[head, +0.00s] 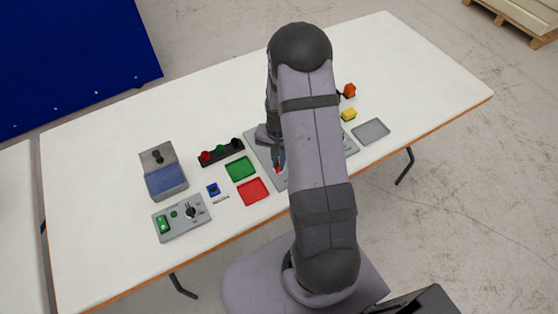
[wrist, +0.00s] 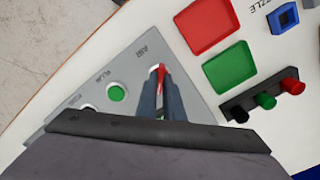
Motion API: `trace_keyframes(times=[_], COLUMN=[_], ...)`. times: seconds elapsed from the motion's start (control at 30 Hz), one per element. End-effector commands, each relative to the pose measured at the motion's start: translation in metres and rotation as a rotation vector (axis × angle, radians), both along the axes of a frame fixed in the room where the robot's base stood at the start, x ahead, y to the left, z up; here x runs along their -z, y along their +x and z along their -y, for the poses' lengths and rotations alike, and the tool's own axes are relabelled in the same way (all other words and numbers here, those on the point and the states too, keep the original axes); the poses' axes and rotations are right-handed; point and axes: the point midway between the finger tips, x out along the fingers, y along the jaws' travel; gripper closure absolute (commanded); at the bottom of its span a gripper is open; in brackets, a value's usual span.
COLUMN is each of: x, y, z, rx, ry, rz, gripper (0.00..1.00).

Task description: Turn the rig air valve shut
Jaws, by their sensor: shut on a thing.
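The air valve's red handle (wrist: 160,70) shows in the wrist view between my fingertips, beside the "AIR" label on the grey rig panel (wrist: 130,60). My gripper (wrist: 161,80) is shut on the handle, and the fingers hide part of it. The valve body under the fingers is hidden. In the head view my gripper (head: 278,160) points down over the left part of the rig panel (head: 258,142), with a bit of the red handle (head: 279,170) at its tips. My arm covers much of the panel there.
Left of the panel lie a green tray (head: 240,168), a red tray (head: 252,190) and a black rack (head: 222,153) with knobs. A control box (head: 182,219) stands farther left. The table's far right is clear.

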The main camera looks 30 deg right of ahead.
Motion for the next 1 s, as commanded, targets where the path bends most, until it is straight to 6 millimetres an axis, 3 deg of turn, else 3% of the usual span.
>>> trace_keyframes(times=[0.6,1.0], x=[-0.0006,-0.0009], y=[0.0003,0.0005], z=[0.0000,0.0001], rx=[-0.561,-0.757], ry=[0.000,0.000], rz=[0.001,0.001], gripper=[1.00,1.00])
